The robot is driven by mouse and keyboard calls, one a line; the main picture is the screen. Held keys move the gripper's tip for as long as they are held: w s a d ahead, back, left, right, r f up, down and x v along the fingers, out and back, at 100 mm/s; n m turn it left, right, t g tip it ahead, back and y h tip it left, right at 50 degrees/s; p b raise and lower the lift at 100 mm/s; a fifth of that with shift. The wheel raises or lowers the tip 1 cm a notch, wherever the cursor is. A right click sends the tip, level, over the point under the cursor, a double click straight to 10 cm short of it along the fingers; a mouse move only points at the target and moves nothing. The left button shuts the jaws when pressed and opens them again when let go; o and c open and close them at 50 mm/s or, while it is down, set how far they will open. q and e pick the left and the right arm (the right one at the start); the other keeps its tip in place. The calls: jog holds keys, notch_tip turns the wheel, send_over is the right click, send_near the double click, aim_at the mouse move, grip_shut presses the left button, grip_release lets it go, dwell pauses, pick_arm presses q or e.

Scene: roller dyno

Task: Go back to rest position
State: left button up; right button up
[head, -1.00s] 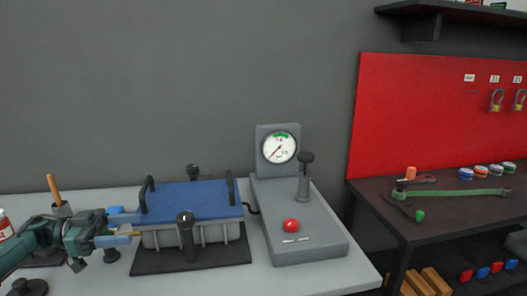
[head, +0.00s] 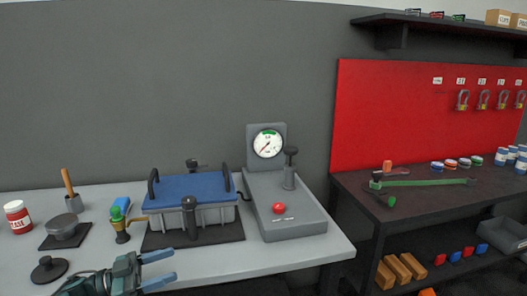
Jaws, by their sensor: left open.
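My left gripper (head: 160,270) is low in the head view, in front of the table's front edge area. Its two blue fingers are apart and nothing is between them. It is in front of the grey box with the blue lid (head: 190,188), apart from it. The lid has two black handles, and a black clamp knob (head: 189,217) stands at its front. My right gripper is not in view.
A dark workbench (head: 420,205) stands at the right.

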pick_arm(q)
jog(key=s+d+f+n+t+y+p, duration=0.3)
jog(key=s+d+f+n+t+y, duration=0.5)
jog(key=d, duration=0.3)
jog(key=s+a+f+n+g+y+p, duration=0.1)
jog(key=s+f+g+y, duration=0.1)
jog(key=s, duration=0.6)
jog(key=s+a+f+n+g+y+p, duration=0.1)
jog(key=s+f+n+g+y, duration=0.1)
jog(key=s+y, duration=0.3)
jog(key=s+f, duration=0.1)
jog(key=s, duration=0.3)
jog(key=shift+s+a+f+n, duration=0.2)
jog(key=shift+a+n, duration=0.1)
jog(key=shift+a, duration=0.05)
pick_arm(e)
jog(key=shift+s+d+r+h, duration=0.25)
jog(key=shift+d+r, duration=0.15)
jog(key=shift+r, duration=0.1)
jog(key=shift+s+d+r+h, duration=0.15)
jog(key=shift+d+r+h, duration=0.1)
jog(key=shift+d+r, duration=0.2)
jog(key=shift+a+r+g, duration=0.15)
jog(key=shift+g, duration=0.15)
